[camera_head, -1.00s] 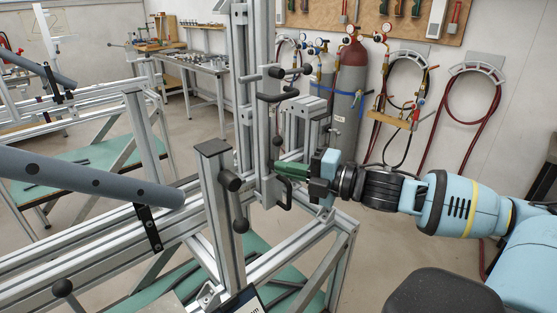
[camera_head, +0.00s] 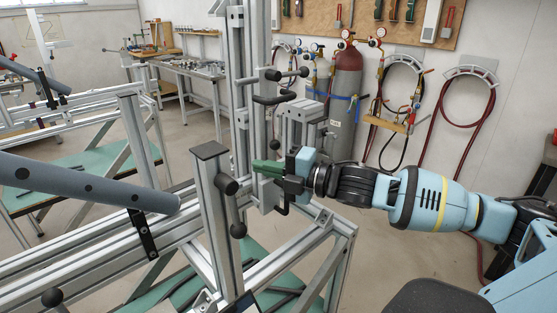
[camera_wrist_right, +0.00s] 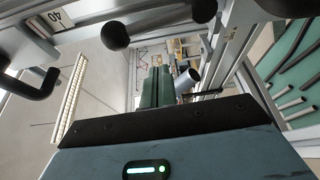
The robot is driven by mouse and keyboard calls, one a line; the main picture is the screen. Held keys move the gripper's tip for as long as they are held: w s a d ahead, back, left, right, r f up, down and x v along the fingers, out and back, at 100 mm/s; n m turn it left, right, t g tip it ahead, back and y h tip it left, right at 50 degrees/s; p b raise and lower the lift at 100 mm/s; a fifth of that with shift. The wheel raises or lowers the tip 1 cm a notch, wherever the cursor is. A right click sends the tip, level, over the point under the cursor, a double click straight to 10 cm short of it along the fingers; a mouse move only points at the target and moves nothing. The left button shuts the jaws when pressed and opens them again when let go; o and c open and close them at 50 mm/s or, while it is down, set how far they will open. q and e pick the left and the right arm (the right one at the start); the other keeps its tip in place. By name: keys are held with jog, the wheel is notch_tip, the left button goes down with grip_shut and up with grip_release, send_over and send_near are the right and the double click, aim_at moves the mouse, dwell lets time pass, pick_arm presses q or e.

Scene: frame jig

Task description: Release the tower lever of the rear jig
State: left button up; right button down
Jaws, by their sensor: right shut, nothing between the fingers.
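The jig's upright tower (camera_head: 240,60) is a pair of aluminium profiles at mid-picture. A black lever with a bent handle (camera_head: 272,99) sits on its upper part. My right gripper (camera_head: 258,167) has green fingers, shut and empty, pointing left beside the tower below the bent handle. In the right wrist view the green fingers (camera_wrist_right: 157,86) lie together, and a black ball knob (camera_wrist_right: 115,36) is at upper left. Contact with the tower cannot be told. My left gripper is out of view.
A thick grey tube (camera_head: 85,184) lies along the frame rails at left. Another black bent handle (camera_wrist_right: 32,84) shows at left in the right wrist view. Gas bottles (camera_head: 346,100) and hoses stand by the back wall.

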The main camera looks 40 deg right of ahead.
aim_at(273, 158)
jog(key=shift+w+d+r, duration=0.1)
jog(key=shift+w+d, duration=0.05)
jog(key=shift+d, duration=0.85)
jog(key=shift+w+d, duration=0.1)
jog(key=shift+d, duration=0.85)
jog(key=shift+d, duration=0.1)
jog(key=shift+w+d+r+m+p, duration=0.1)
jog(key=shift+d+m+p, duration=0.35)
jog(key=shift+d+m, duration=0.05)
